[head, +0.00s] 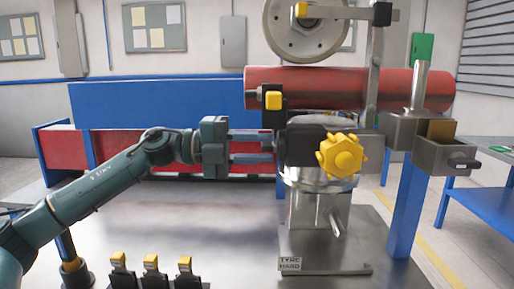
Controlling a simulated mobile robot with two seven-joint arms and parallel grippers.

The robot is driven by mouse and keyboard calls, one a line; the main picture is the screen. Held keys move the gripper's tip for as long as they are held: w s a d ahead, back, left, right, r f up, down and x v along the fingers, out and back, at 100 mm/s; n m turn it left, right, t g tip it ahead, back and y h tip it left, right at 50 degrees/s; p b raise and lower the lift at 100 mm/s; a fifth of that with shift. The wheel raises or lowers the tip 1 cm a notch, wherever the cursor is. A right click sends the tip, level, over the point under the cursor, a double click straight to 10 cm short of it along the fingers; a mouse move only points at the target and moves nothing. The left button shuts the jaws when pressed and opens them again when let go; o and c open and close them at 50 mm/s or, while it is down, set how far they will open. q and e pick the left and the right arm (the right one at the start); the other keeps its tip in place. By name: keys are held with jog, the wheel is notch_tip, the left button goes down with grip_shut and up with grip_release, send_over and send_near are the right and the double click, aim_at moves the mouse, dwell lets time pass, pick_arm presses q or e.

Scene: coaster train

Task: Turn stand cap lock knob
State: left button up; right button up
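A yellow lobed knob (340,154) sits on the front of the dark clamp block at the top of a metal stand (318,205). My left gripper (272,147) comes in from the left, its two fingers pointing right toward the dark block, left of the knob. The fingers are apart from each other, with a gap between them. Their tips meet the edge of the dark block, and I cannot tell whether they touch it. A smaller yellow piece (273,100) sits on a black bracket above the fingers. My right gripper is not in view.
A red cylinder (400,88) lies across behind the stand, below a grey wheel (305,28). Metal boxes (445,155) stand on a blue post at the right. Several black pieces with yellow tops (151,262) stand at the front left. The grey tabletop between is clear.

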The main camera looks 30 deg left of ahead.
pick_arm(q)
jog(key=shift+o, duration=0.4)
jog(key=shift+a+f, duration=0.1)
jog(key=shift+a, duration=0.05)
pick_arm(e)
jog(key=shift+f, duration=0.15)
pick_arm(q)
jog(key=b+v, duration=1.1)
jog(key=v, duration=0.2)
jog(key=shift+b, duration=0.4)
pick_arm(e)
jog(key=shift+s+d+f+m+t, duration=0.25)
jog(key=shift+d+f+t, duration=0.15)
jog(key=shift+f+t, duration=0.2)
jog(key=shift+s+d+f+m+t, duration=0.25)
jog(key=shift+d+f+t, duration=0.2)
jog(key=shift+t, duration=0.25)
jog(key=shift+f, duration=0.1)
